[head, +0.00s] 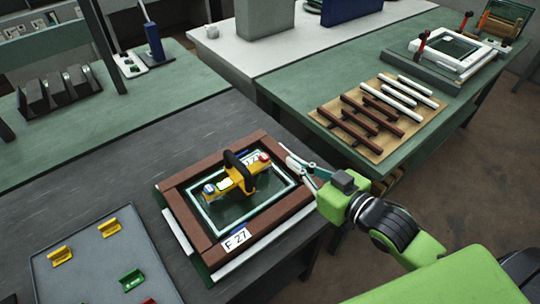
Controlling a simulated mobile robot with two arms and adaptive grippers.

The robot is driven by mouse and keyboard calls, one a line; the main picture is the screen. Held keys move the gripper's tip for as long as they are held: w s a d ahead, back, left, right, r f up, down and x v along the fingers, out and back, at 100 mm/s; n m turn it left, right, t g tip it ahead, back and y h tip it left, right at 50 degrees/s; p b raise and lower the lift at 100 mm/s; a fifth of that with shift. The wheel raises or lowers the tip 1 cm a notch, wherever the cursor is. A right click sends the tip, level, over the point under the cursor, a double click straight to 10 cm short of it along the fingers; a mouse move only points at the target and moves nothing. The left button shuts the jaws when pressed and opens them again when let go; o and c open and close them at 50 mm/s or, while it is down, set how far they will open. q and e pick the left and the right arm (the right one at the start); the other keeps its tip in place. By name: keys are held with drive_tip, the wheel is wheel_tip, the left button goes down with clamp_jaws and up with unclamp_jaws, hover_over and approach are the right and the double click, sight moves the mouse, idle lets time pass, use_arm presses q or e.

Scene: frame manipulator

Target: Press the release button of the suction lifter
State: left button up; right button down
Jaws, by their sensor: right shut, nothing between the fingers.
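The yellow suction lifter (235,184) with a black arched handle sits on a pane inside a brown frame (186,220) labelled F 27. A red button-like part (264,157) is at its far right end, and a blue and white round part (209,189) is at its near left end. I cannot tell which one is the release button. My right gripper (291,158) comes in from the right, shut and empty, with its fingertips over the frame's right side, close to the red part. I cannot tell whether it touches anything. My left gripper is out of view.
A grey tray (88,258) with yellow, green and red clips lies front left on the dark table. A green table (290,95) behind holds a wooden board (352,148) with brown and white strips, and a white frame (425,57) in a fixture. Dark table left of the frame is bare.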

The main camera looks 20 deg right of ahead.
drive_tip(key=r+p+x, duration=0.1)
drive_tip(key=x, duration=0.3)
drive_tip(key=p, duration=0.2)
hover_over(264, 157)
drive_tip(key=s+d, duration=0.1)
drive_tip(key=s, duration=0.1)
drive_tip(key=f, duration=0.2)
wheel_tip(264, 157, down, 3)
drive_tip(key=shift+s+f, duration=0.1)
drive_tip(key=shift+f, duration=0.5)
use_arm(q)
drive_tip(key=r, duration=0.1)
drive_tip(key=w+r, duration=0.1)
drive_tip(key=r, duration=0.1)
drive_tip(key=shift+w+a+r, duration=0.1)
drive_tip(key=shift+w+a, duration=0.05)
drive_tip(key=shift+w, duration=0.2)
use_arm(e)
drive_tip(key=shift+f, duration=0.15)
